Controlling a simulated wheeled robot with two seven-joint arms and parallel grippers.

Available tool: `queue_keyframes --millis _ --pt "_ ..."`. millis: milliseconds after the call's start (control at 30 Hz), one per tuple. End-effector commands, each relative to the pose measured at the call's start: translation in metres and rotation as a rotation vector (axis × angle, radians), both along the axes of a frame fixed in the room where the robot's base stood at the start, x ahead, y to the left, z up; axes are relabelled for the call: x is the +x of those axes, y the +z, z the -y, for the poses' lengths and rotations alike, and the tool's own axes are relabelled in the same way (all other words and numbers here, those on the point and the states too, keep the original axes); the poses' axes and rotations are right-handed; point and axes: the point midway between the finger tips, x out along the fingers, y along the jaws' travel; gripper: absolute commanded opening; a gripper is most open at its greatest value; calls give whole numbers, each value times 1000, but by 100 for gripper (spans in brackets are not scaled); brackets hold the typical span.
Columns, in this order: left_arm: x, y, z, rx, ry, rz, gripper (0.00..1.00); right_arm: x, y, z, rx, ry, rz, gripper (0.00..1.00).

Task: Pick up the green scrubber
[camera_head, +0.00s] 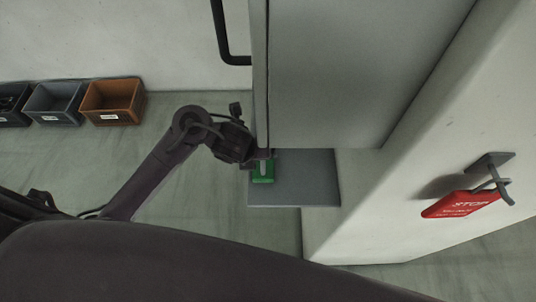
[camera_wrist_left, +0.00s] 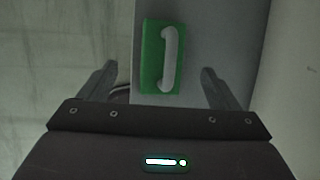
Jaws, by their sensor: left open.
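The green scrubber (camera_head: 262,175) is a green block with a pale handle. It lies on a grey shelf (camera_head: 308,185) beside the tall grey cabinet. In the left wrist view the scrubber (camera_wrist_left: 152,58) lies ahead, its handle running along it, between the lines of the two fingers. My left gripper (camera_head: 259,158) is at the scrubber's far end in the head view, partly covering it. In the wrist view my left gripper (camera_wrist_left: 158,78) is open, a finger on each side, with no clear contact on the scrubber. My right gripper is not in view.
The grey cabinet (camera_head: 325,70) with a black handle (camera_head: 228,45) rises right behind the shelf. Open floor lies left of the shelf.

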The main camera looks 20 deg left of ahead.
Motion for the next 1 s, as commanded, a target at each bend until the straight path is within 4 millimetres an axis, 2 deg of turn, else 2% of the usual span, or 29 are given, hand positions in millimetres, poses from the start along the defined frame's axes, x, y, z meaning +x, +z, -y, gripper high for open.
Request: queue_keyframes --millis 33,200,333,500,633,767,1000 --pt "2 -11 1 1 0 -1 84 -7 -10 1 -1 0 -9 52" --pt "8 -29 5 0 0 -1 84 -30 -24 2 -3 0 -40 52" --pt "13 -49 12 1 0 -1 84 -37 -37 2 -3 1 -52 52" --pt "21 -63 13 1 -1 0 84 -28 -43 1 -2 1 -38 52" --pt "22 -63 13 0 0 1 84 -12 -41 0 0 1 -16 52" --pt "22 -62 13 0 0 1 84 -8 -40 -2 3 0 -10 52" --pt "22 -62 13 0 0 0 53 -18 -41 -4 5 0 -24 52"
